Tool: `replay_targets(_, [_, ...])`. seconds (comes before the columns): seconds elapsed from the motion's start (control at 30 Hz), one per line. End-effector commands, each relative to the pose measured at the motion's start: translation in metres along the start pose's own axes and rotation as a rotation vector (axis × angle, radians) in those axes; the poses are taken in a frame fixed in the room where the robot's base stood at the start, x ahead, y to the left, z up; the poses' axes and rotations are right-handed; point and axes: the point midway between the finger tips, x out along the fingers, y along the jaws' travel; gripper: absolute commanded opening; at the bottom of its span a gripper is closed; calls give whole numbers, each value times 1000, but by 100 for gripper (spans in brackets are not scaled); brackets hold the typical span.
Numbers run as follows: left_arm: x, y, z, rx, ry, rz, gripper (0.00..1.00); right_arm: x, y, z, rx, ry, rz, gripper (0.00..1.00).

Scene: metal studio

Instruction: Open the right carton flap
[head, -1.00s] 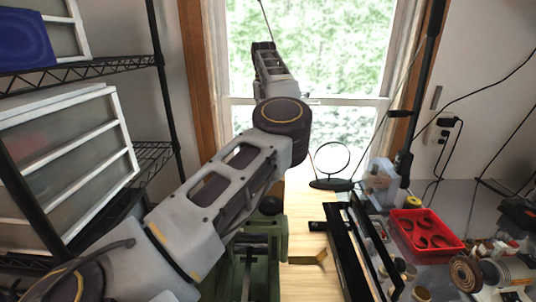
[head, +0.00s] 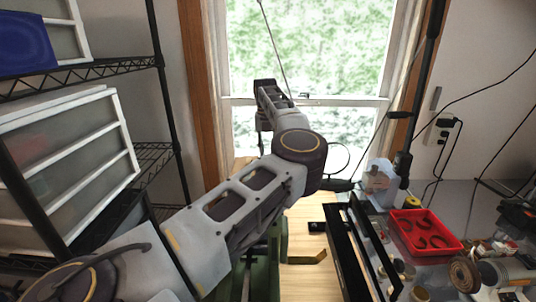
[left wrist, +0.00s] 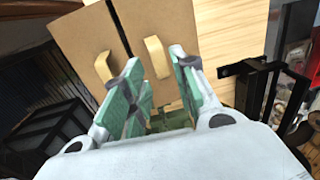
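The brown carton shows at the top of the left wrist view, with a dark seam between two panels. The right carton flap (left wrist: 180,28) has a curved tan tab (left wrist: 157,57); the left panel (left wrist: 72,38) has a similar tab (left wrist: 103,67). My left gripper (left wrist: 158,75) is open, its green-padded fingers apart. The right panel's tab shows in the gap between them, apparently beyond the fingertips; I cannot tell whether they touch it. In the head view my left arm reaches towards the window, its fingers hidden, and I cannot make out the carton. My right gripper is out of view.
A green vise (head: 265,270) stands on the wooden bench beneath my left arm. Black metal bars (head: 352,250) lie to its right. A red tray (head: 427,232) with dark rings sits further right. A wire shelf (head: 85,76) stands at the left. Bare bench shows at centre.

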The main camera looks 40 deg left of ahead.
Motion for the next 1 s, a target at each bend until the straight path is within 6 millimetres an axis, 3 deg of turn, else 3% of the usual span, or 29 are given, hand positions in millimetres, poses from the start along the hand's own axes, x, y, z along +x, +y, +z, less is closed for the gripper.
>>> replay_targets(0.3, [25, 0, 0, -1, -1, -1, 28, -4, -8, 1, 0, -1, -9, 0])
replay_targets(0.63, [27, 0, 0, 0, -1, -1, 28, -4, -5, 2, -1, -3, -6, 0])
replay_targets(0.87, [27, 0, 0, 0, -1, -1, 1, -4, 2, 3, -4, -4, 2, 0])
replay_targets(1.0, [27, 0, 0, 0, -1, -1, 0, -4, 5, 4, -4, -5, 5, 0])
